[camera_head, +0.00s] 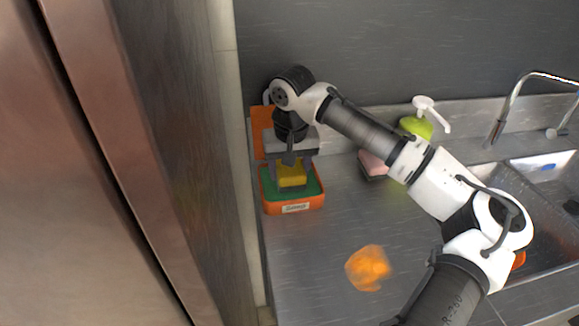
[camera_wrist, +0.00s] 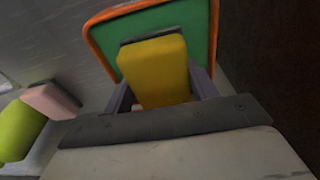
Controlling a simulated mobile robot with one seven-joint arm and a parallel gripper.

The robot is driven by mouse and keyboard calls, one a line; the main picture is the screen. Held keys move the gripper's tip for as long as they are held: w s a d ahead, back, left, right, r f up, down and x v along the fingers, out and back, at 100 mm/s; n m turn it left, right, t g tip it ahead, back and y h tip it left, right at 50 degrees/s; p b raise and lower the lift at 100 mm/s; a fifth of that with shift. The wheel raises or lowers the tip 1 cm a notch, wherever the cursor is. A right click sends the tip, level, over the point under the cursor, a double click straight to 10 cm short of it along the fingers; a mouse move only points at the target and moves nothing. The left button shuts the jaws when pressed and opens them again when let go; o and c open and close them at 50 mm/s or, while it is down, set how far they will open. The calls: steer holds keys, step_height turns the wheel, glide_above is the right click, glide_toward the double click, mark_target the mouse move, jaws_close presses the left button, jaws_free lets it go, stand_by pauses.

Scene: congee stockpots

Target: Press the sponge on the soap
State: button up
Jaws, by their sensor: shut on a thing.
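A yellow sponge (camera_head: 291,174) with a dark scouring side is in my gripper (camera_head: 290,168). The wrist view shows the sponge (camera_wrist: 153,70) between the two grey fingers (camera_wrist: 162,88), which are shut on it. Just below it is an orange tub (camera_head: 294,208) with a label on its front and a flat green surface inside, which looks like the soap (camera_head: 314,186). The green soap (camera_wrist: 203,30) also shows behind the sponge in the wrist view. The sponge is over the soap; I cannot tell whether they touch.
A pink sponge (camera_head: 371,164) and a green bottle with a white pump (camera_head: 416,127) stand to the right. An orange thing (camera_head: 261,125) is behind the tub. An orange patch (camera_head: 368,268) lies on the steel counter. A sink (camera_head: 525,205) is at right, a wall close at left.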

steer(key=shift+f, duration=0.5)
stand_by(1.7)
step_height(320, 180, up, 7)
steer(key=p, duration=0.6)
steer(key=shift+r+p, duration=0.1)
steer(key=shift+p, duration=0.25)
